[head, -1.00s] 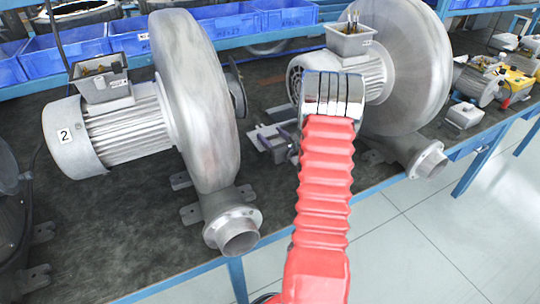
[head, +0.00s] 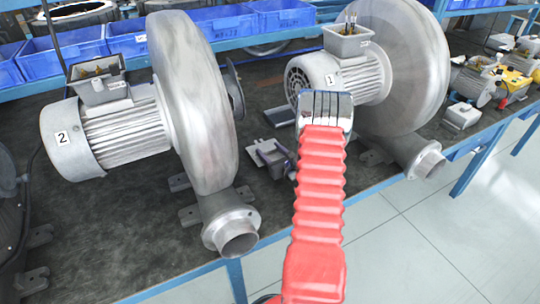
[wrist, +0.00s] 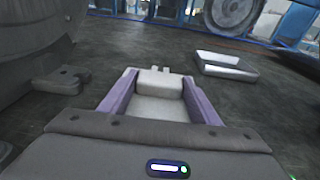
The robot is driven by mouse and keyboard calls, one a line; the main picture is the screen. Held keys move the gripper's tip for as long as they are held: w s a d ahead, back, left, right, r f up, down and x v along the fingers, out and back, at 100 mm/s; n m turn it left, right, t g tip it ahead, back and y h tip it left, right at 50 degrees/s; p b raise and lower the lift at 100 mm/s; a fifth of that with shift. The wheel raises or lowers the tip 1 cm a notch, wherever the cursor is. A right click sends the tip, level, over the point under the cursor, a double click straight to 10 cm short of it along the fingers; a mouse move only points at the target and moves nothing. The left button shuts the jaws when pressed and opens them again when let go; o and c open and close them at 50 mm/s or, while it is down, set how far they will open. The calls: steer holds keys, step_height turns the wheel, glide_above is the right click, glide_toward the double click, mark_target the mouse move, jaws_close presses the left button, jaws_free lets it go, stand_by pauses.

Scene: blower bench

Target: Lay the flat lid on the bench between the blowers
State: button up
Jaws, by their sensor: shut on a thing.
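My gripper (wrist: 160,104) has two purple fingers closed on the sides of a light grey piece, the flat lid (wrist: 158,108), which has a raised block at its far end. In the head view my gripper (head: 272,156) is low between the two blowers, partly hidden by my arm. I cannot tell whether the held lid touches the bench. The left blower (head: 195,100), with motor number 2, and the right blower (head: 405,65), with motor number 1, stand upright on the dark bench top (head: 110,225).
A second grey shallow piece with a raised rim (wrist: 226,66) lies on the bench beyond my gripper, to the right in the wrist view. A blower foot (wrist: 62,80) is close on the left. Blue bins (head: 230,25) line the back.

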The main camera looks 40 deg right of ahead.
steer(key=shift+f, duration=0.9)
steer(key=shift+f, duration=0.15)
steer(key=o, duration=1.4)
steer(key=shift+c, duration=0.2)
steer(key=v, duration=1.2)
